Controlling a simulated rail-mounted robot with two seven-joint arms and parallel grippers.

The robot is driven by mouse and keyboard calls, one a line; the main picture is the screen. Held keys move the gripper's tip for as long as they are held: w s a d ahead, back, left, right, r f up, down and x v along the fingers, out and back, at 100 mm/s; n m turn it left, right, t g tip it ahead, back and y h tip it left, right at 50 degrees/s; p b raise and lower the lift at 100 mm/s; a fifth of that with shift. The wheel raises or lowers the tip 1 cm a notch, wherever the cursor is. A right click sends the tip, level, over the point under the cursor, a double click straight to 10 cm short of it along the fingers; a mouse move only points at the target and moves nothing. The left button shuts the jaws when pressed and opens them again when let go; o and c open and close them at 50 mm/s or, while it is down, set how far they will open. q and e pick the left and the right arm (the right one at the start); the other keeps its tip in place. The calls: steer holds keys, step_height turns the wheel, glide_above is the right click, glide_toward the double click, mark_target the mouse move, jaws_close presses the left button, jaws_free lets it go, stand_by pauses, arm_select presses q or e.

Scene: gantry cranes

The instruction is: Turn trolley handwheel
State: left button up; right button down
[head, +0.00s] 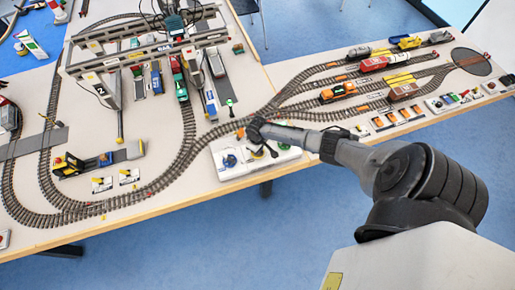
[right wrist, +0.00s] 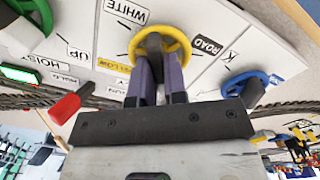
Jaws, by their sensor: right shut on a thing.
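A white control panel (head: 232,148) lies at the front edge of the layout table in the head view. In the right wrist view it carries a yellow handwheel (right wrist: 183,43), a green handwheel (right wrist: 36,38) at the left and a blue handwheel (right wrist: 236,80) at the right. My right gripper (right wrist: 156,62) is shut on the dark middle part of the yellow handwheel; its fingers sit within the ring. In the head view my right gripper (head: 256,132) is over the panel and partly hidden by my arm. No label saying trolley is readable. My left gripper is not in view.
A red lever (right wrist: 70,103) stands close to the gripper's left side in the right wrist view. Model tracks and a gantry crane (head: 150,50) lie behind the panel. A red locomotive (head: 373,64) stands to the right.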

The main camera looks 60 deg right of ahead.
steer(key=c, duration=1.2)
jaws_free()
steer(key=shift+o, duration=0.2)
step_height(320, 180, up, 14)
steer(key=p, duration=0.2)
steer(key=shift+f, duration=0.1)
